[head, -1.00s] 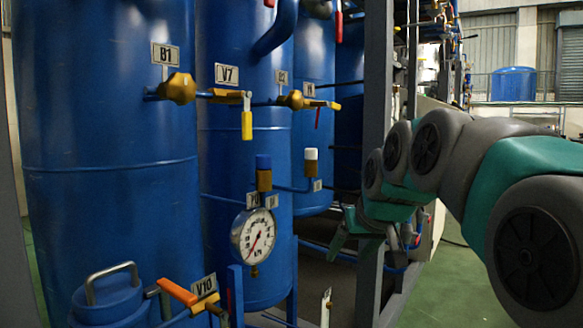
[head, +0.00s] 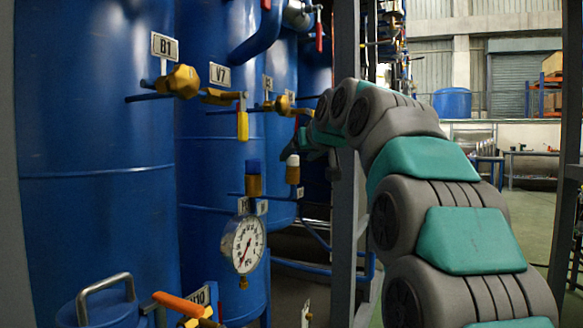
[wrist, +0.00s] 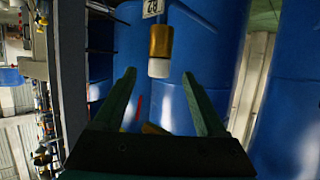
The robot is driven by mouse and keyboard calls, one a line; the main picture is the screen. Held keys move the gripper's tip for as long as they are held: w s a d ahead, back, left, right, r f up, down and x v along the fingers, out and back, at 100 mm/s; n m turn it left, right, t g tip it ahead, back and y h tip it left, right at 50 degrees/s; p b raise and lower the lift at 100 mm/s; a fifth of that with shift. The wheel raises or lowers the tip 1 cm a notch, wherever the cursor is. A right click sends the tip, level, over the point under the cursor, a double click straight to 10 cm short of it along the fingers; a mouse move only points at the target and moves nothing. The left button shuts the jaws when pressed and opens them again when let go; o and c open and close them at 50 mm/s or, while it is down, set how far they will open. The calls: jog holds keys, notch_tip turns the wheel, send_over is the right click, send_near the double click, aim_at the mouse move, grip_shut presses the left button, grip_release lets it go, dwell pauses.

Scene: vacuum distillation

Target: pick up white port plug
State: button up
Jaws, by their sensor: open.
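The white port plug (head: 292,160) caps a brass fitting (head: 293,175) on a thin blue pipe in front of the blue tanks. In the wrist view the white plug (wrist: 159,68) appears upside down below its brass fitting (wrist: 161,40). My gripper (wrist: 158,75) is open and empty, and the plug lies between its fingertips in the picture, apparently just beyond them. In the head view my gripper (head: 317,152) is just right of the plug, partly hidden by dark surroundings.
A blue-capped brass fitting (head: 253,178) stands left of the white plug, above a pressure gauge (head: 243,245). Yellow-handled valve V7 (head: 242,122) is up left. A grey post (head: 345,220) stands close to my arm. Open floor lies at right.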

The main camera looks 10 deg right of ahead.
aim_at(295, 156)
jog(key=shift+w, duration=0.6)
jog(key=shift+x, duration=2)
jog(key=shift+r, duration=0.1)
grip_shut()
